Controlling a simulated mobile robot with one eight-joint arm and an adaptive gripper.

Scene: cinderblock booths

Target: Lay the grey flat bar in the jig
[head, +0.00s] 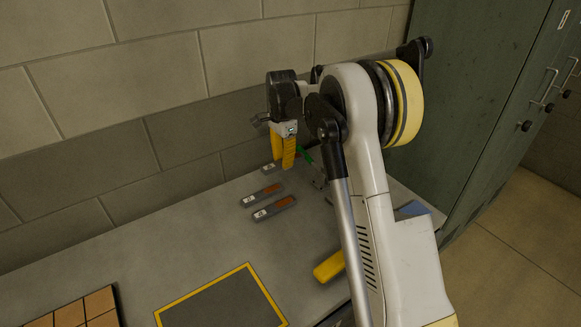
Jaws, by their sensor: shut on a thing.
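My gripper (287,164) points down over the back of the bench, its yellow fingers closed on a grey flat bar (268,168). Only the bar's pale-labelled left end shows clearly; the fingers hide much of the rest. I cannot tell whether it touches the bench. Two similar grey bars, each with a pale label and an orange-brown patch, lie in front of it: one nearer the gripper (262,194) and one closer to me (274,208). I cannot make out a jig for certain; my arm hides part of the bench.
A yellow-bordered dark panel (222,305) lies at the bench front, with a tan tiled block (82,311) to its left. A yellow object (330,266) and a green one (305,157) are near my arm. A block wall (180,135) and green cabinet (470,110) stand close.

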